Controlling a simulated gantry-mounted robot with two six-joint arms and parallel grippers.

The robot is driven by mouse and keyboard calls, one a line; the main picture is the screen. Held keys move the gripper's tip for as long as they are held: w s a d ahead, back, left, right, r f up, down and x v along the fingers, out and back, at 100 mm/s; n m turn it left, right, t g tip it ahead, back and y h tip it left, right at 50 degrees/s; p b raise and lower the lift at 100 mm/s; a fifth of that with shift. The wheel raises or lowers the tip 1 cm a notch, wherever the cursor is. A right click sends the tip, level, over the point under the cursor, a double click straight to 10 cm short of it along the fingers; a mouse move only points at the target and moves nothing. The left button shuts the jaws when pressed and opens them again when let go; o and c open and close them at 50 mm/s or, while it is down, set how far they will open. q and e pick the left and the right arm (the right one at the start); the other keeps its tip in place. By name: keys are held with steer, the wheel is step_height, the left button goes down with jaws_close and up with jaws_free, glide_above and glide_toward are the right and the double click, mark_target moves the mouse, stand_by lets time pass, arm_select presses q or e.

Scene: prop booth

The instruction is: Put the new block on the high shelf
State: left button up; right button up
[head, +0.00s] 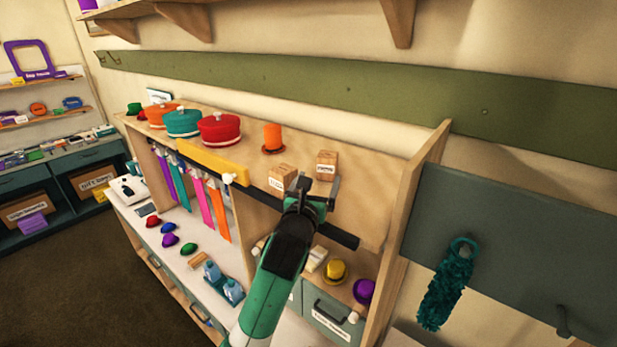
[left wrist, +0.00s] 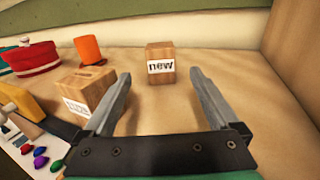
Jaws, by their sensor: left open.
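The new block (head: 327,160) is a small wooden block standing upright on the wooden shelf top. Its white label reads "new" in the left wrist view (left wrist: 160,66). A second wooden block (left wrist: 88,85) with a white label, not clearly readable, stands nearer and to its left. My left gripper (head: 316,190) is open and empty, in front of the new block. In the left wrist view the new block appears between the fingertips, beyond them and apart from them. A higher wall shelf (head: 125,9) on brackets crosses the top of the head view. My right gripper is out of view.
An orange hat (head: 272,138), a red hat (head: 219,128) and a teal hat (head: 183,122) stand to the left on the same shelf top. A yellow piece (head: 212,164) lies at its front edge. An upright wooden panel (head: 420,190) closes the right end.

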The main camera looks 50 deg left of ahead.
arm_select(q)
steer(key=s+d+r+n+t+h, duration=0.2)
steer(key=d+r+n+t, duration=0.2)
steer(key=d+r+n, duration=0.45)
steer(key=s+d+r+n+t+h, duration=0.3)
steer(key=d+r+n+t, duration=0.1)
steer(key=d+r+n, duration=0.4)
steer(key=s+d+r+n+t+h, duration=0.5)
steer(key=s+d+r+n+h, duration=0.3)
steer(key=s+d+r+n, duration=0.2)
steer(key=shift+s+n, duration=0.55)
steer(key=shift+s, duration=0.25)
